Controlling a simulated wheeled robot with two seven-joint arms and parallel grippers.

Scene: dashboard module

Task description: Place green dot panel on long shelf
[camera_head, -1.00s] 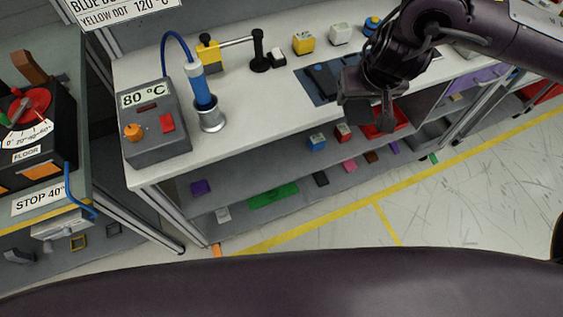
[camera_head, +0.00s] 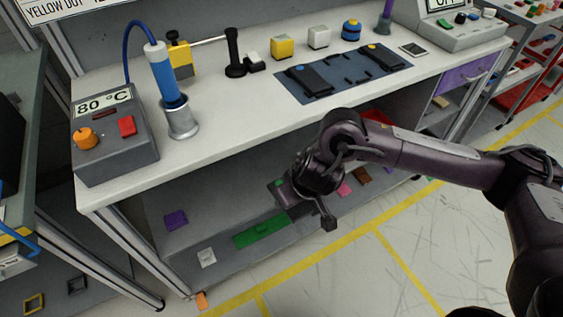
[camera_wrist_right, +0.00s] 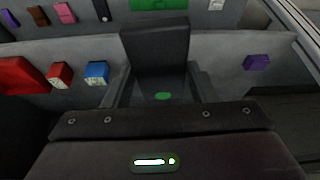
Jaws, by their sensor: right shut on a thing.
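The green dot panel is a dark slab with a green dot. It shows in the head view (camera_head: 280,187) and the right wrist view (camera_wrist_right: 155,50). My right gripper (camera_head: 297,194) is shut on it and holds it in front of the open space under the workbench. The grey long shelf (camera_head: 205,232) runs under the bench. Whether the panel touches it cannot be told. In the right wrist view the green dot (camera_wrist_right: 163,96) is near the fingers, which flank the panel. My left gripper is not in view.
Under the bench lie a purple block (camera_head: 176,220), a green plate (camera_head: 262,232) and a white block (camera_head: 207,257). Blue (camera_wrist_right: 96,72) and red (camera_wrist_right: 59,75) blocks show in the wrist view. Two dark panels lie on the blue mat (camera_head: 345,70) above.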

